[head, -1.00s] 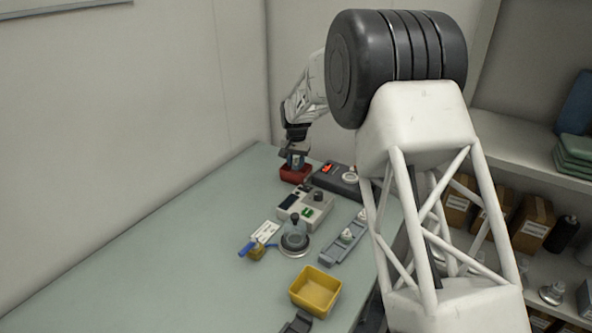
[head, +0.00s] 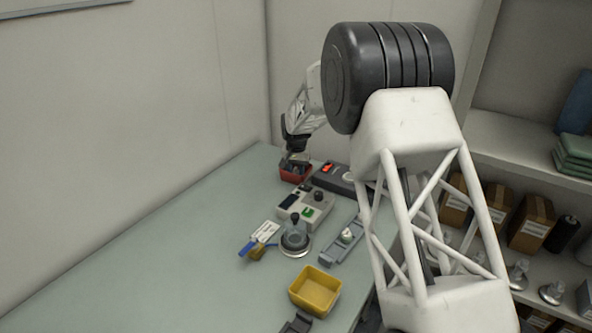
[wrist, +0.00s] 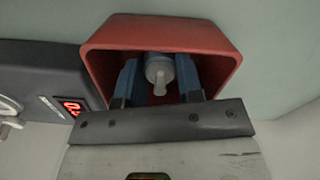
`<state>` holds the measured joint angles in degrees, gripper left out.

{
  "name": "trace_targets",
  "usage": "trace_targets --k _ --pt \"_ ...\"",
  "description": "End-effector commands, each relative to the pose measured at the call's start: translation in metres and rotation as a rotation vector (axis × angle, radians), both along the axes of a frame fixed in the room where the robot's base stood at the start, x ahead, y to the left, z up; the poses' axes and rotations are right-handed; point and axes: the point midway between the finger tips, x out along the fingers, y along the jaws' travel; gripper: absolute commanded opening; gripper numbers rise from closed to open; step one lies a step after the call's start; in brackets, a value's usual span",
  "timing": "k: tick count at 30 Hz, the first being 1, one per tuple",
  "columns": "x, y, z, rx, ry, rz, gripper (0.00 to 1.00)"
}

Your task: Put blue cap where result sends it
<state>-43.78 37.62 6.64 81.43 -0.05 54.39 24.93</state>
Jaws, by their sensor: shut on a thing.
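My gripper (head: 295,165) reaches down into the red bin (head: 294,177) at the far end of the table. In the wrist view its two blue fingers (wrist: 158,82) are inside the red bin (wrist: 230,60), on either side of a small cap. This cap (wrist: 160,72) looks pale grey-blue with a whitish nozzle towards the camera; it is held between the fingers. Whether it touches the bin floor is unclear.
A grey box with a dark screen and green mark (head: 307,211), a round dark-topped fixture (head: 295,240), a grey rail with a white part (head: 335,254) and a yellow bin (head: 334,289) stand nearer. The table's left side is clear.

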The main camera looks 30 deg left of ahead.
Motion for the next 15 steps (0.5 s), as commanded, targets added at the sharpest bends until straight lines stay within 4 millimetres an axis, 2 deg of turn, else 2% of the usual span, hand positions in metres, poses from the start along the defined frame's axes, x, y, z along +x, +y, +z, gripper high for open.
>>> trace_targets --k 1,2,4,15 --pt "0.0 0.0 -0.0012 0.0 0.0 0.0 0.24" --pt "0.0 0.0 -0.0013 0.0 0.0 0.0 0.35" --pt "0.0001 0.0 -0.001 0.0 0.0 0.0 0.44" --pt "0.0001 0.0001 0.0011 0.0 -0.001 0.0 0.44"
